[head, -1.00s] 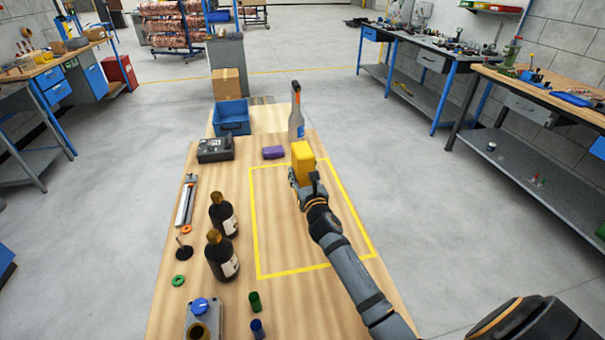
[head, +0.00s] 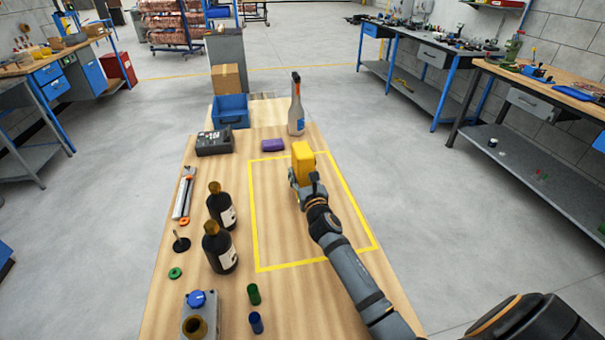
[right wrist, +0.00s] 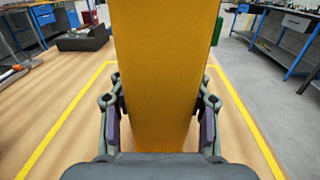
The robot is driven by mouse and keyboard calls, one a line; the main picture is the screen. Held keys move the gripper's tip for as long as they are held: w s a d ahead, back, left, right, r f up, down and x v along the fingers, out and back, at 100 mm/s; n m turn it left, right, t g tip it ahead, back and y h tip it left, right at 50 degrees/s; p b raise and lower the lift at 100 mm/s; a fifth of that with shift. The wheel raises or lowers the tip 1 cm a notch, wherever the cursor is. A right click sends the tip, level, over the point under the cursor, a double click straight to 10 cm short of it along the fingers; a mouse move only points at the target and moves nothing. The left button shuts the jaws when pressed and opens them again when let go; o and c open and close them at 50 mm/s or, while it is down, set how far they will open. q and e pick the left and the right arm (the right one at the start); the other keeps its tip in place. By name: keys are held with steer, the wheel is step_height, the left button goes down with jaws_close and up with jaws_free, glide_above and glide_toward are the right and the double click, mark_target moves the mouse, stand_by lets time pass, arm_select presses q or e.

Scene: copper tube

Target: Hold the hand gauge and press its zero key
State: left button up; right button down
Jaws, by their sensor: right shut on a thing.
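The yellow hand gauge (head: 302,160) is in my right gripper (head: 305,188), within the yellow-taped rectangle's area in the head view. In the right wrist view the gauge's yellow body (right wrist: 165,80) stands between the two fingers of my right gripper (right wrist: 160,110), which is shut on it. The gauge looks upright. I cannot tell whether it touches the bench top. Its zero key does not show in either view. My left gripper is not in view.
Two dark bottles (head: 220,246) stand left of the taped rectangle. The taped area is largely clear.

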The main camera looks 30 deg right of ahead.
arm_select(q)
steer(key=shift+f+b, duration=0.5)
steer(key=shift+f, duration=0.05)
arm_select(e)
steer(key=shift+f, duration=0.65)
steer(key=shift+s+f, duration=0.1)
steer(key=shift+f, duration=0.1)
stand_by(0.4)
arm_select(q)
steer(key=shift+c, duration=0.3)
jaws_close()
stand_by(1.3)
